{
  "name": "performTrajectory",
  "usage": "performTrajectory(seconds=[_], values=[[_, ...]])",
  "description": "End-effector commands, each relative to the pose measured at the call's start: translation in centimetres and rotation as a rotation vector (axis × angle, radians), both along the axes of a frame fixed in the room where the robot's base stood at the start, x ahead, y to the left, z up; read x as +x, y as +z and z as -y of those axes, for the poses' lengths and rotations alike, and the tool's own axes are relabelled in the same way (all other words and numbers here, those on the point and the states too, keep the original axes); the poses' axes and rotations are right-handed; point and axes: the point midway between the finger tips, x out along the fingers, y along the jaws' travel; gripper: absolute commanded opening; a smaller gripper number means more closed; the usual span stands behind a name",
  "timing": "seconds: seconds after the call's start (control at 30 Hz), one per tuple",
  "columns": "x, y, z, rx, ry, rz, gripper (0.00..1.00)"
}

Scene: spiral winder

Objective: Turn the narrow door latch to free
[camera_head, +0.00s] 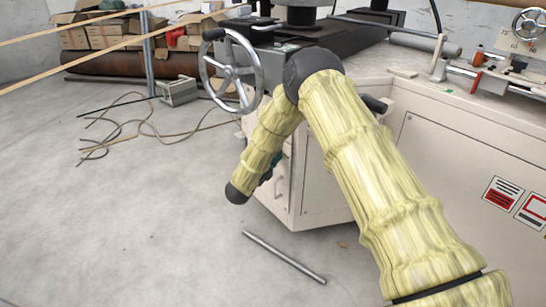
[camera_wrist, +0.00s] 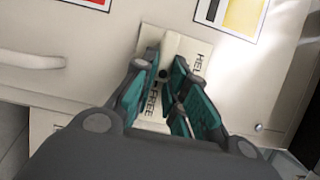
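In the wrist view, a pale latch plate (camera_wrist: 202,50) on the cream cabinet front carries the printed words HELD, partly covered, and FREE. Whether the pads touch the latch is unclear. In the head view my yellow-sleeved arm hides most of the gripper and the latch.
A pale pull handle (camera_wrist: 32,60) is on the left of the cabinet front, with labels above. In the head view a handwheel (camera_head: 232,71) stands close to my arm. A metal rod (camera_head: 284,257) and cables (camera_head: 150,130) lie on the floor; the left floor is mostly clear.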

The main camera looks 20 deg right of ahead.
Motion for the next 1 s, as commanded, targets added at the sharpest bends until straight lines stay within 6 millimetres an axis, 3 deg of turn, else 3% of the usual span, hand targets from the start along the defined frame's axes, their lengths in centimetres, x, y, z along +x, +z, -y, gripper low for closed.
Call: performTrajectory(seconds=[0.03,0.1,0.13,0.57,1.0], values=[[0.0,-0.1,0.0,0.001,-0.001,-0.001,0.22],[0.0,-0.1,0.0,0.001,-0.001,-0.001,0.34],[0.0,-0.1,0.0,0.001,-0.001,-0.001,0.36],[-0.5,-0.1,-0.6,0.001,0.001,-0.002,0.36],[-5.5,-0.1,-6.1,0.001,0.0,-0.002,0.36]])
